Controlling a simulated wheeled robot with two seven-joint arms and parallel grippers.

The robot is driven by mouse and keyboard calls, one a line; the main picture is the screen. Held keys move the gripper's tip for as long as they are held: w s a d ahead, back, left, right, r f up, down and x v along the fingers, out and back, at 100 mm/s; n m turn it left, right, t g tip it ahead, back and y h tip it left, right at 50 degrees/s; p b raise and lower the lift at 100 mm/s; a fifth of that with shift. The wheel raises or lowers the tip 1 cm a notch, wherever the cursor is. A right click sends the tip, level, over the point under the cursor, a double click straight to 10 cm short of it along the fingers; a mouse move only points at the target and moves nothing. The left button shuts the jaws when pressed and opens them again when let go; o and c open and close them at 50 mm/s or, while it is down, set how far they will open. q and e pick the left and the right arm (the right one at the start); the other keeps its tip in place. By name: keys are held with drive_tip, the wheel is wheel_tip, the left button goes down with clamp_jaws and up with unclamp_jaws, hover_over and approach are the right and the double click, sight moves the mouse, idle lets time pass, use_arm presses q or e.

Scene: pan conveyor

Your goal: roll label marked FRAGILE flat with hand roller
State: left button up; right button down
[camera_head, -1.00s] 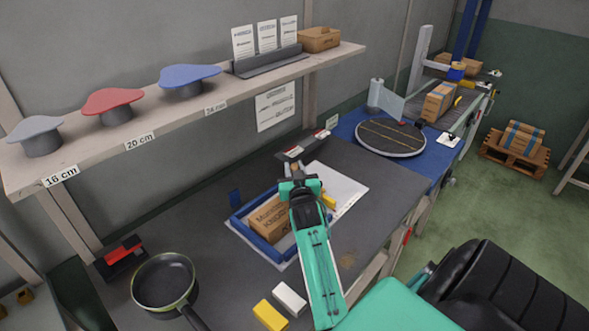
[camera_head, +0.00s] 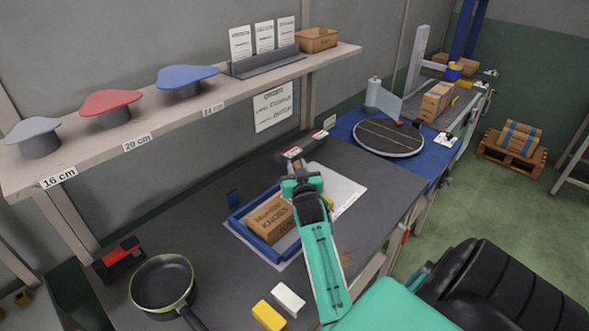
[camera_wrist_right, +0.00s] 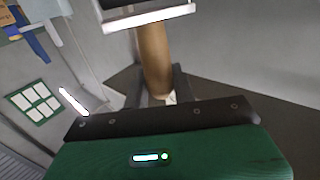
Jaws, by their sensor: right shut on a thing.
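My right gripper (camera_head: 301,174) is above the grey bench, just right of and beyond a cardboard box (camera_head: 268,221). In the right wrist view, my right gripper (camera_wrist_right: 156,92) is shut on a brown wooden handle (camera_wrist_right: 153,55), apparently the hand roller's. A pale, flat-edged part (camera_wrist_right: 146,15) crosses the handle's far end. The box sits in a blue frame (camera_head: 240,232) and has dark print on it. Small red-and-white pieces (camera_head: 319,134) lie beyond the gripper; I cannot read FRAGILE on any of them. My left gripper is not in view.
A white sheet (camera_head: 345,190) lies right of the gripper. A frying pan (camera_head: 162,283), a red-and-black item (camera_head: 121,254), and yellow (camera_head: 268,315) and white (camera_head: 288,299) blocks are nearer. A shelf (camera_head: 240,88) overhangs the back. A round turntable (camera_head: 388,138) stands right.

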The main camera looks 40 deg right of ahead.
drive_tip(key=shift+d, duration=0.4)
drive_tip(key=shift+w+d, duration=0.15)
drive_tip(key=shift+d, duration=0.85)
drive_tip(key=shift+a, duration=0.2)
drive_tip(key=shift+a+f+p, duration=0.1)
drive_tip(key=shift+a+p, duration=0.25)
drive_tip(key=shift+a, duration=0.75)
drive_tip(key=shift+s+a, duration=0.25)
drive_tip(key=shift+a, duration=0.9)
drive_tip(key=shift+d, duration=0.15)
drive_tip(key=shift+w+d+r+p, duration=0.1)
drive_tip(key=shift+d+p, duration=0.1)
drive_tip(key=shift+d, duration=0.35)
drive_tip(key=shift+w+d+r+p, duration=0.1)
drive_tip(key=shift+d+p, duration=0.1)
drive_tip(key=shift+d, duration=0.4)
